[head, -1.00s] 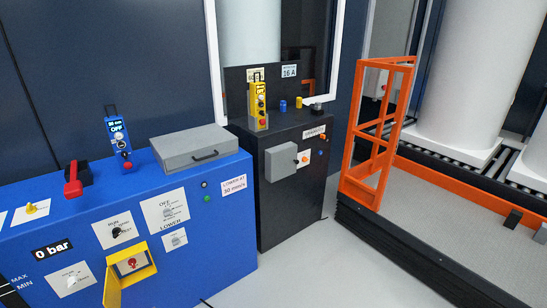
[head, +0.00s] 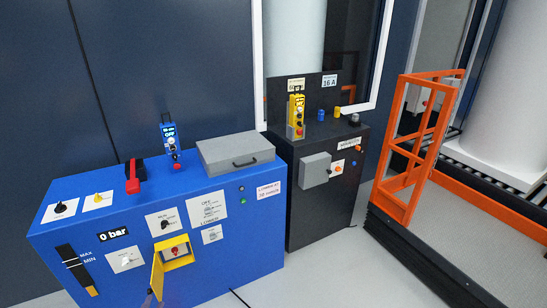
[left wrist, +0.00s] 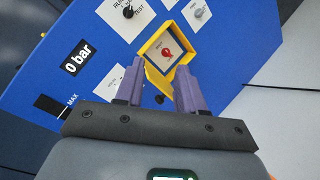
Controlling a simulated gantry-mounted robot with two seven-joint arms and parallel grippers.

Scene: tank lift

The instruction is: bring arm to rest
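My left gripper (left wrist: 160,66) shows in the left wrist view with its two purple-grey fingers apart and nothing between them. It is in front of the blue cabinet, just short of a yellow-framed box (left wrist: 150,48) with a red knob (left wrist: 168,55) inside. In the head view only a small dark tip, apparently of my left gripper (head: 149,299), shows at the bottom edge, below the yellow box (head: 178,262). The box's yellow flap (head: 157,276) hangs open. Most of my left arm is out of frame. My right gripper is in neither view.
The blue cabinet (head: 245,267) carries knobs, a red lever (head: 132,180), a blue pendant (head: 170,140) and a grey case (head: 235,150). A black cabinet (head: 310,215) with a yellow pendant (head: 296,115) stands right of it. An orange gate (head: 400,180) stands farther right. Grey floor lies between.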

